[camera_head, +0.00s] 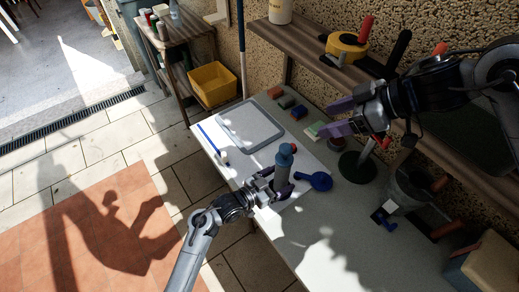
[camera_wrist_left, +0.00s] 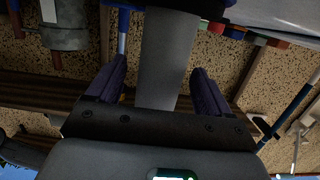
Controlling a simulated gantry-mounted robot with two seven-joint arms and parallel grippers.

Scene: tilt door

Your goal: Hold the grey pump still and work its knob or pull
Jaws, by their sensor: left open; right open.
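The grey pump (camera_head: 284,174) stands upright near the left edge of the worktop. Its top is blue-grey with a small orange-red part (camera_head: 293,147). My left gripper (camera_head: 274,190) is open, with its dark purple fingers on either side of the pump's body. In the left wrist view the grey body (camera_wrist_left: 166,60) runs between the two fingers (camera_wrist_left: 158,90), with gaps visible on both sides. My right gripper (camera_head: 331,117) is open and empty, above the worktop to the right of and further back than the pump.
A blue scoop-like thing (camera_head: 316,181) lies close right of the pump. A grey tray (camera_head: 236,115) lies behind it. A dark round-based stand (camera_head: 357,168) is below the right gripper. A shelf (camera_head: 300,43) with a yellow tape-like tool (camera_head: 346,46) runs along the wall.

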